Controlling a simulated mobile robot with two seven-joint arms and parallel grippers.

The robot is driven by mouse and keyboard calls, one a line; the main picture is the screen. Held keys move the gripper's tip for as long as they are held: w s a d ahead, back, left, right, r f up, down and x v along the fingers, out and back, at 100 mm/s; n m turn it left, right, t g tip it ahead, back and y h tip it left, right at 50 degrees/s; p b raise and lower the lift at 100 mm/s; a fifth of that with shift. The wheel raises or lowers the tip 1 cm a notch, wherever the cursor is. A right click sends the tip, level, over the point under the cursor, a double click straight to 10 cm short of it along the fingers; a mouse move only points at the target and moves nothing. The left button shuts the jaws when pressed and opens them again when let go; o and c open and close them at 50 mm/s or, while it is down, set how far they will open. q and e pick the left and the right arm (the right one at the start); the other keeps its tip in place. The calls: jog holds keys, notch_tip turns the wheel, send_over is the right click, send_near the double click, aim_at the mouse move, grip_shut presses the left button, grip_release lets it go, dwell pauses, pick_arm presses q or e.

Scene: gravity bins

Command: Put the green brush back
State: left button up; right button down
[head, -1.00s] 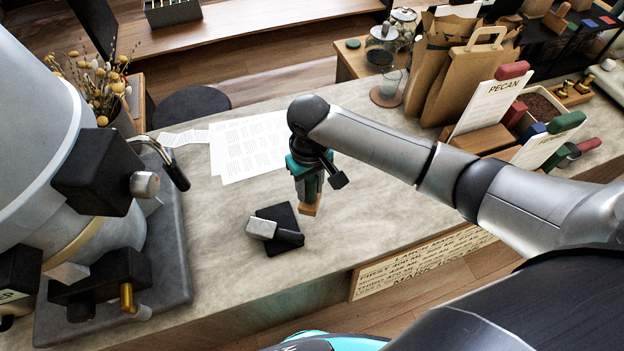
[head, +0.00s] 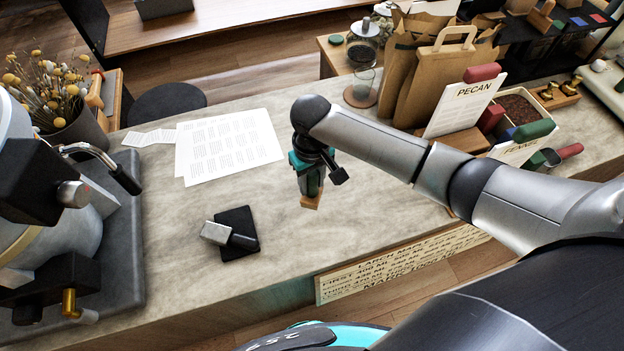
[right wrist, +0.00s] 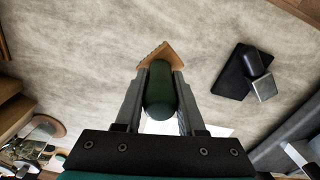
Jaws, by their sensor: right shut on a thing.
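The green brush has a rounded dark green handle (right wrist: 160,95) and a pale wooden end. My right gripper (right wrist: 159,76) is shut on the handle, with the wooden end (right wrist: 156,54) sticking out past the fingertips. In the head view my right gripper (head: 311,182) hangs above the counter, right of the tamper and mat; the wooden end (head: 311,202) points down. The handle is mostly hidden between the fingers there. My left gripper is not in view.
Paper bags (head: 440,80) stand behind. A tamper (head: 216,232) lies on a black mat (head: 238,219). Papers (head: 228,145) lie behind. The counter's middle is clear.

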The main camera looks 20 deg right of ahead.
aim_at(312, 197)
jog(key=shift+f+b, duration=1.4)
jog(key=shift+f, duration=1.6)
jog(key=shift+f+b, duration=0.3)
jog(key=shift+f, duration=0.2)
jog(key=shift+c, duration=2.2)
grip_release()
notch_tip(312, 197, up, 15)
jog(key=shift+r+p, duration=0.1)
jog(key=shift+p, duration=0.55)
